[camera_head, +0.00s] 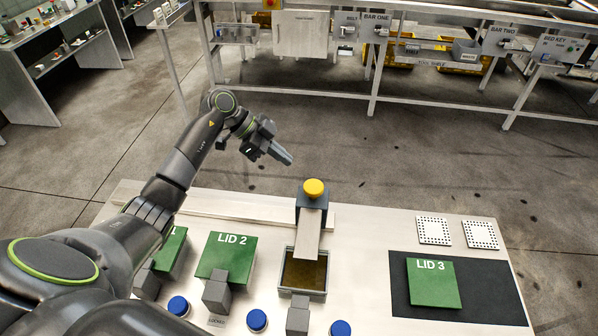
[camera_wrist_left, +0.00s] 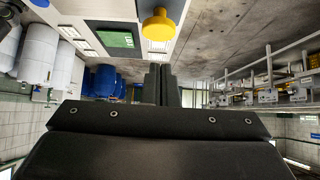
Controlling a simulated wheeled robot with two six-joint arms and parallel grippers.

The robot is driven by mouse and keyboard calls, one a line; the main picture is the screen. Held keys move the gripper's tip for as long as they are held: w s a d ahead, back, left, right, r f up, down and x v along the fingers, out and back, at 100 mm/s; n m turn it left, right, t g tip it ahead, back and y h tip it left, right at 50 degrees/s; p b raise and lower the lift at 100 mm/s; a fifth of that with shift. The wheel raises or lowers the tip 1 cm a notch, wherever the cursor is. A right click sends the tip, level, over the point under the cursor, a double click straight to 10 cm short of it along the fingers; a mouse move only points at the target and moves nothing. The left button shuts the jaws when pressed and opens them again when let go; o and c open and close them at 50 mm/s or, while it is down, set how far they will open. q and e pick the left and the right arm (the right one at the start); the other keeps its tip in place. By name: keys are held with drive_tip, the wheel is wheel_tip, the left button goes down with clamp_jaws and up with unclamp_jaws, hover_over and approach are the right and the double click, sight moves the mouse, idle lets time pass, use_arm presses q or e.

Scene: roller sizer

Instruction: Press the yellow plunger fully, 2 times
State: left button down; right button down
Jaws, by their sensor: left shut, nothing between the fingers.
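The yellow plunger (camera_head: 314,188) is a round knob on top of a dark grey block (camera_head: 313,206) at the back edge of the table. It also shows in the left wrist view (camera_wrist_left: 158,25), beyond the fingertips and a little to the left. My left gripper (camera_head: 289,160) is shut and empty, in the air behind and to the left of the plunger in the head view, apart from it. Its closed fingers show in the left wrist view (camera_wrist_left: 161,68). My right gripper is not in view.
A metal chute (camera_head: 308,234) slopes from the block to an open bin (camera_head: 304,292). Green lids stand on the table: LID 2 (camera_head: 227,256) and LID 3 (camera_head: 433,282). Blue knobs (camera_head: 257,320) line the front. A long metal bench (camera_head: 400,50) stands across the floor.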

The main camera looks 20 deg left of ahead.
use_arm(q)
drive_tip(key=shift+s+a+r, duration=0.1)
drive_tip(key=shift+a+r, duration=0.1)
drive_tip(key=shift+r, duration=0.2)
drive_tip(key=shift+s+a+r, duration=0.1)
drive_tip(key=shift+a+r, duration=0.05)
drive_tip(key=shift+r, duration=0.25)
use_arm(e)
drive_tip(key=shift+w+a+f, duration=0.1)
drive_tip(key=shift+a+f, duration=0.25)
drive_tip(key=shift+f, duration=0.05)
